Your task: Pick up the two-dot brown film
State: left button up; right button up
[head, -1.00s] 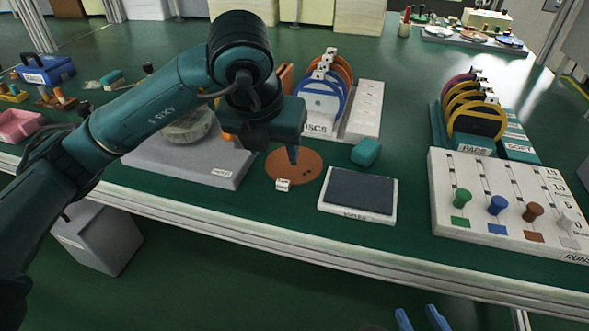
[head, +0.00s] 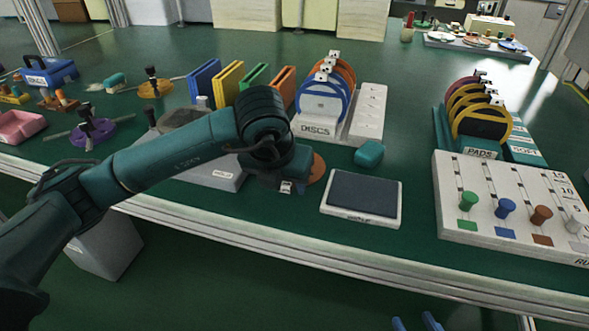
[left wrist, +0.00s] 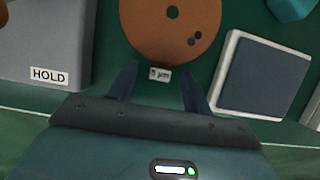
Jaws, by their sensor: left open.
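The brown film is a round disc (head: 318,168) lying flat on the green bench, mostly hidden behind my left gripper in the head view. In the left wrist view the brown disc (left wrist: 150,38) shows a centre hole, two dark dots at its right and a small white tag (left wrist: 160,74) at its near edge. My left gripper (head: 288,188) is open and empty; in the left wrist view its two fingers (left wrist: 159,82) point to either side of the tag, apart from it. My right gripper (head: 417,324) shows only two blue fingertips, spread apart, at the bottom edge.
A white-framed dark pad (head: 362,194) lies right of the disc, with a teal block (head: 369,153) behind. A grey HOLD plate (head: 215,178) is to the left. A DISCS rack (head: 318,130) stands behind, a PADS rack (head: 480,153) and peg board (head: 450,215) at right.

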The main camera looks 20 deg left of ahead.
pick_arm(q)
jog(key=shift+c, duration=0.3)
jog(key=c, duration=1)
jog(key=shift+r, duration=0.1)
